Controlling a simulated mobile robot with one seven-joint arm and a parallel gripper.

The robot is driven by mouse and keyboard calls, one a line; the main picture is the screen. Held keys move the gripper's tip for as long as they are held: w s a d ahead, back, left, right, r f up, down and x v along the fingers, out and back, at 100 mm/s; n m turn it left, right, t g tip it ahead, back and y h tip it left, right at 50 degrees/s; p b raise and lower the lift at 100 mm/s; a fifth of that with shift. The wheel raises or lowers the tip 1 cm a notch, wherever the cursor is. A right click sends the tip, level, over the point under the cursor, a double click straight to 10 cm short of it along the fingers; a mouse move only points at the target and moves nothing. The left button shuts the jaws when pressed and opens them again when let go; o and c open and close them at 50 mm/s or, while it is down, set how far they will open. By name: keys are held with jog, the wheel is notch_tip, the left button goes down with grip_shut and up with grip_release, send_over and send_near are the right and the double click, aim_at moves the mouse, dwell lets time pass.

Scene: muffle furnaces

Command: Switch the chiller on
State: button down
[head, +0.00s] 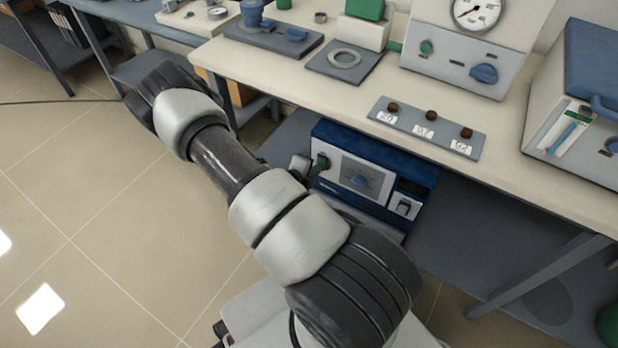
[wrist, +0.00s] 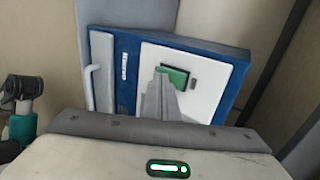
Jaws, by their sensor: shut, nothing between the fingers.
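In the wrist view, a blue unit (wrist: 215,54) with a white panel (wrist: 207,91) fills the middle. It looks like the chiller. Its panel carries a green rectangular switch (wrist: 178,73) with a small dark slot (wrist: 194,83) beside it. My gripper (wrist: 163,78) is shut and empty. Its fingertips overlap the left part of the switch and hide some of it. I cannot tell whether they touch it, or whether the switch is on.
In the head view, a blue instrument (head: 365,146) with a blue knob stands under the pale bench (head: 545,194); I cannot tell if it is the same unit. A grey plate with brown knobs (head: 425,129) lies on the bench. The tiled floor (head: 110,220) at left is clear.

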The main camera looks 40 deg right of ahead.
jog(key=shift+w+d+f, duration=0.1)
jog(key=shift+d, duration=0.15)
dwell(0.3)
jog(key=shift+r+p, duration=0.9)
jog(key=shift+p, duration=0.05)
jog(key=a+f+p+v, duration=0.1)
jog(key=p+v, duration=0.3)
jog(key=v, duration=0.9)
jog(key=shift+s+a+f, duration=0.2)
jog(key=shift+s, duration=0.15)
